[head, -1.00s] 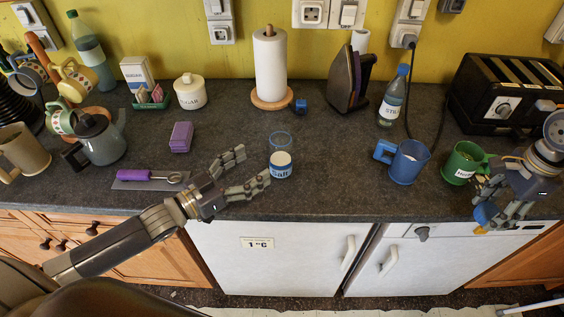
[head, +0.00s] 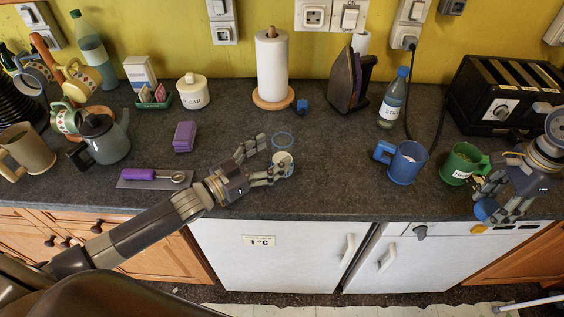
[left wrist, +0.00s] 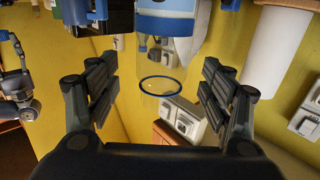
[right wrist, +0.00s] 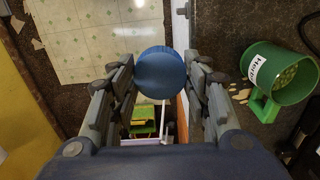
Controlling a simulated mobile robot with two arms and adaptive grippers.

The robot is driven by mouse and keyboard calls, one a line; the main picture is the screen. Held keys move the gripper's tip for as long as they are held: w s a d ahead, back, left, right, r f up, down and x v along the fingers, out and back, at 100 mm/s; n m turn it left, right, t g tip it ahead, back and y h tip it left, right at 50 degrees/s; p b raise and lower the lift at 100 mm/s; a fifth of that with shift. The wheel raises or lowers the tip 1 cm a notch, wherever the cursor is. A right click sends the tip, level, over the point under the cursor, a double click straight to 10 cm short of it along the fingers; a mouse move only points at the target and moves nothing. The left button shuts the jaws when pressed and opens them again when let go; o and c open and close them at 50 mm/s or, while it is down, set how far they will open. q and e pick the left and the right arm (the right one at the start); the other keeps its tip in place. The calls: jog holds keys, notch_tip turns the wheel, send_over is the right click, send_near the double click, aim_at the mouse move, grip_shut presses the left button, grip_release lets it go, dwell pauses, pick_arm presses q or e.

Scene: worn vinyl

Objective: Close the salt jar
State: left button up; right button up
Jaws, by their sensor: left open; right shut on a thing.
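The salt jar (head: 284,157) stands on the dark counter, a clear glass jar with a blue rim ring and white salt inside. Its blue-and-white lower body (left wrist: 165,20) shows at the top of the left wrist view, where the picture is upside down. My left gripper (head: 275,153) is open at the jar, with one finger in front that hides the label. I cannot tell whether it touches the jar. My right gripper (head: 490,207) is shut on a round blue lid (right wrist: 162,72), held near the counter's front edge at the right.
A blue mug (head: 407,165) and a green mug (head: 460,165) stand between the jar and my right gripper. A paper towel roll (head: 272,65), an iron (head: 345,85) and a bottle (head: 392,100) stand behind. A purple-handled tool (head: 140,174) lies left.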

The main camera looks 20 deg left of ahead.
pick_arm(q)
jog(key=shift+p+x, duration=0.75)
jog(key=shift+x, duration=1.55)
jog(key=shift+a+r, duration=0.1)
jog(key=shift+a, duration=0.05)
grip_shut()
